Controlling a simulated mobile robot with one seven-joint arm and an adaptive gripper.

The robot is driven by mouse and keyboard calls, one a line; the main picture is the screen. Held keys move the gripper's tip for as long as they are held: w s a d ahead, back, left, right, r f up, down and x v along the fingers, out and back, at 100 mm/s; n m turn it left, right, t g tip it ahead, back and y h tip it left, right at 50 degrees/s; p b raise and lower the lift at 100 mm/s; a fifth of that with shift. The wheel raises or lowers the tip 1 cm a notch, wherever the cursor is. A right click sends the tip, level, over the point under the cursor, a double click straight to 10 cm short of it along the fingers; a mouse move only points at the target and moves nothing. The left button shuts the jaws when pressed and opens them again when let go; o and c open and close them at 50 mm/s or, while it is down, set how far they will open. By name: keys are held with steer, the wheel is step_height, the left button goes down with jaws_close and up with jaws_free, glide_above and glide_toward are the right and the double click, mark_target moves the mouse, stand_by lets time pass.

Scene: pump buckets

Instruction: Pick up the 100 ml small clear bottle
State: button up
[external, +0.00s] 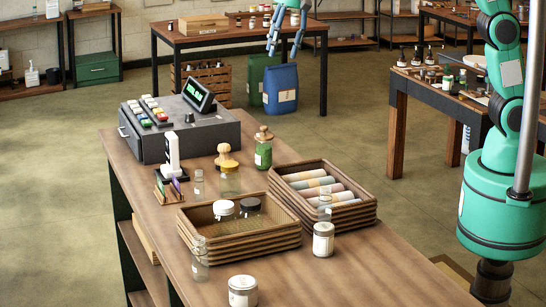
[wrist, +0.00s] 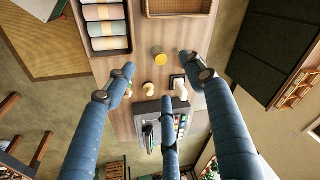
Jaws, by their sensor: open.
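Several small clear bottles stand on the wooden counter (external: 375,270) in the external view. One clear bottle (external: 198,183) is beside the yellow-lidded jar (external: 229,180), another clear bottle (external: 200,260) is at the front left by the wicker basket (external: 240,243), and a clear bottle (external: 325,217) is by the right basket. I cannot tell which is 100 ml. My gripper (external: 283,48) hangs at the top of the external view, apart from the counter. In the wrist view my gripper (wrist: 158,76) has its blue fingers spread and empty above the counter. No clear bottle is distinct there.
A cash register (external: 180,132), a white card reader (external: 172,153), a green bottle (external: 263,150) and a basket of rolls (external: 345,208) crowd the counter. White-labelled jars (external: 323,240) stand in front. The counter's front right is clear.

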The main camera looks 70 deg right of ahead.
steer(key=w+a+f+p, duration=0.1)
steer(key=w+a+f, duration=0.15)
steer(key=a, duration=0.35)
steer(key=w+a+f, duration=0.2)
steer(key=w+a, duration=0.1)
steer(key=a, duration=0.3)
steer(key=g+h+p, duration=0.1)
steer(key=g+p, duration=0.2)
glide_above(198, 238)
steer(key=f, duration=2.6)
steer(key=shift+w+d, duration=0.25)
steer(key=shift+s+a+f, duration=0.2)
steer(key=shift+a+f, duration=0.1)
steer(key=shift+f, duration=0.15)
steer(key=shift+f, duration=0.15)
steer(key=shift+f, duration=4.15)
steer(key=shift+f, duration=0.1)
